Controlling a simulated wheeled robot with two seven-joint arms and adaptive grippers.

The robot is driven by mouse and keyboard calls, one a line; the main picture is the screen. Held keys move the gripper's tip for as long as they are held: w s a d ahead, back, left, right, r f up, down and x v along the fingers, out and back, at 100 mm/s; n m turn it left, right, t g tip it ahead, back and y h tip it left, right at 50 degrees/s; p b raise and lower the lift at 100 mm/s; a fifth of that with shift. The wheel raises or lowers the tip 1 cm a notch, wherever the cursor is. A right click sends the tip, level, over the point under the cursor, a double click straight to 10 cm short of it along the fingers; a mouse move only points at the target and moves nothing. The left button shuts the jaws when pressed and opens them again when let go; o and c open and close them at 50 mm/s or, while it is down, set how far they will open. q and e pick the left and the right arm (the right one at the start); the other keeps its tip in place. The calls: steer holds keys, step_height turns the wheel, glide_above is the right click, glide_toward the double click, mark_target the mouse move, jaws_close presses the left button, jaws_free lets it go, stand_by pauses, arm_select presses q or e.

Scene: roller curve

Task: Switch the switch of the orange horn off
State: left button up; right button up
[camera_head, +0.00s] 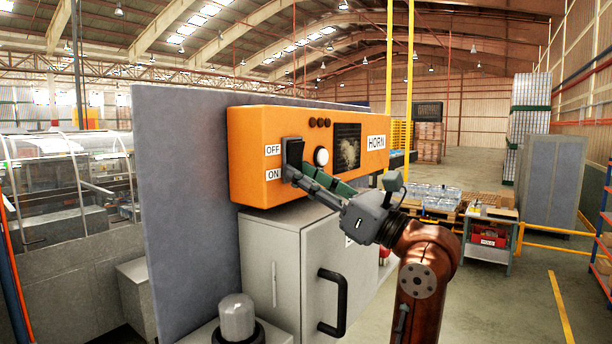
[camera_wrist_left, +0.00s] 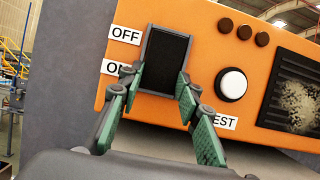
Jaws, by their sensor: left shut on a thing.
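The orange horn box (camera_head: 255,150) is mounted on a grey panel and also shows in the left wrist view (camera_wrist_left: 205,45). Its black switch (camera_head: 294,151) stands beside an OFF label above and an ON label below; it also shows in the left wrist view (camera_wrist_left: 166,52). My left gripper (camera_head: 291,172) is at the lower part of the switch. In the left wrist view its green-padded fingers (camera_wrist_left: 160,78) stand on either side of the switch, shut on it. I cannot tell which way the switch is set. My right gripper is out of view.
A round white button (camera_wrist_left: 233,84) and a dark grille (camera_head: 347,147) are to the right of the switch. Below the box stands a grey cabinet (camera_head: 300,250) with a black handle (camera_head: 333,303). A grey capped post (camera_head: 237,318) is in front. Open floor lies to the right.

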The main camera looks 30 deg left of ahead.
arm_select(q)
steer(key=shift+s, duration=0.1)
steer(key=shift+c, duration=1.9)
steer(key=shift+r, duration=0.15)
steer(key=h+p, duration=0.1)
steer(key=p, duration=0.1)
steer(key=r+h+p, duration=0.1)
steer(key=p, duration=0.1)
steer(key=shift+d+p, duration=0.3)
steer(key=shift+d, duration=0.05)
steer(key=shift+f+h+p, duration=0.1)
steer(key=shift+h+p, duration=0.25)
steer(key=shift+h, duration=0.05)
steer(key=shift+f, duration=0.1)
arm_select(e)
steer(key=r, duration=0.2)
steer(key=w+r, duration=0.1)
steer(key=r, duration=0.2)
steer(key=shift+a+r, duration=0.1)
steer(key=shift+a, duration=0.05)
arm_select(q)
steer(key=o, duration=1.2)
steer(key=shift+c, duration=0.2)
